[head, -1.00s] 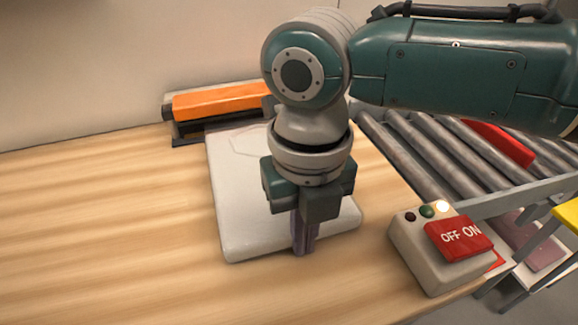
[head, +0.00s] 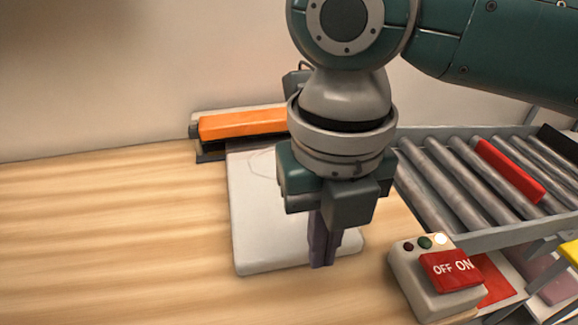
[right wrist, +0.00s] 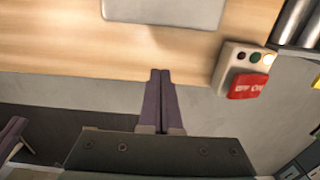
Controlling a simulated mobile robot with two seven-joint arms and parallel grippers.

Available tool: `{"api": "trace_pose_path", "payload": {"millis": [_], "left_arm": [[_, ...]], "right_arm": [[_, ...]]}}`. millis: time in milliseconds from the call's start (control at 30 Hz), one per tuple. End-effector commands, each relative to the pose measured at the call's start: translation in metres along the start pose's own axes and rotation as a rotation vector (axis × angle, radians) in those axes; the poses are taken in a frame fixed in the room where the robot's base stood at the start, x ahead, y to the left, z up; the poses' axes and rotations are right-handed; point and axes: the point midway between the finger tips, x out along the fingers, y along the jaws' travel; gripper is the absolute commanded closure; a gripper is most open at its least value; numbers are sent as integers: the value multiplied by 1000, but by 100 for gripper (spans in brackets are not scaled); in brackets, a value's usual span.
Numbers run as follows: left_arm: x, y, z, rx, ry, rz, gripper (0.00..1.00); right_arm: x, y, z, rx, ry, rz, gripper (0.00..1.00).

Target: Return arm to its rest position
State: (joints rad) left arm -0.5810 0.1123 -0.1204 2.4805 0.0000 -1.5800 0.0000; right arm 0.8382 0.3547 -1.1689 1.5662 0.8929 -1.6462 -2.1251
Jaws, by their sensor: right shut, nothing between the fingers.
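My right gripper (head: 322,262) points down in front of the white flat pad (head: 262,250) on the wooden table in the head view. Its purple fingers are together with nothing between them. In the right wrist view the same closed fingers (right wrist: 160,75) show near the table's front edge, with the pad (right wrist: 165,10) at the top. My right arm comes in from the upper right. In the right wrist view, purple fingers (right wrist: 14,135) of another gripper show at the left edge; whether they are open is unclear. My left gripper is not in the head view.
A grey switch box (head: 436,285) with a red OFF/ON cover stands at the table's right edge. A roller conveyor (head: 470,180) with a red strip (head: 510,170) lies to the right. An orange bar device (head: 243,123) sits behind the pad. The table's left side is clear.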

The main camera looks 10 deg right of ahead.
Motion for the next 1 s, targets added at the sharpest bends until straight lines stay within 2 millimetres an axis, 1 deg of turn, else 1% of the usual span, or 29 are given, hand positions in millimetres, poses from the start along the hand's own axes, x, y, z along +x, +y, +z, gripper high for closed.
{"api": "trace_pose_path", "payload": {"millis": [33, 167, 267, 367, 400, 467, 500, 533, 633, 700, 767, 800, 867, 900, 967, 1000], "left_arm": [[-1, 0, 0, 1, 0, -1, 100], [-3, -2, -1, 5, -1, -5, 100], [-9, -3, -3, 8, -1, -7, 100], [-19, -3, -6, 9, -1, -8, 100], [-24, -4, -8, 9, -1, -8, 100], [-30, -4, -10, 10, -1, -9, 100], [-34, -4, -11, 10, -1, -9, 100], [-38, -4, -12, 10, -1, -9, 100], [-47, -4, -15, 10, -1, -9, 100], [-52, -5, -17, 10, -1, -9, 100], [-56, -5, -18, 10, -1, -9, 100], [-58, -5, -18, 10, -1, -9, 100], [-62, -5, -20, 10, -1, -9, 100], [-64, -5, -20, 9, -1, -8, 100], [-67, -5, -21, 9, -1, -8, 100], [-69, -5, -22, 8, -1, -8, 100]], "right_arm": [[-6, 0, 1, -1, -2, 1, 100], [-13, 4, -4, 25, 0, 14, 100], [-15, 20, -17, 142, 4, 75, 100], [-20, 44, -37, 397, 16, 184, 100], [-24, 51, -44, 539, 27, 234, 100], [-31, 59, -54, 777, 49, 307, 100], [-36, 60, -59, 946, 67, 348, 100], [-39, 59, -62, 1077, 82, 375, 100], [-48, 43, -72, 1521, 126, 441, 100], [-52, 25, -79, 1804, 143, 463, 100], [-53, 8, -86, 2016, 146, 472, 100], [-54, -5, -91, 2147, 143, 474, 100], [-56, -23, -99, 2327, 130, 474, 100], [-57, -36, -105, 2439, 116, 473, 100], [-59, -54, -114, 2596, 90, 472, 100], [-60, -66, -122, 2697, 67, 469, 100]]}}
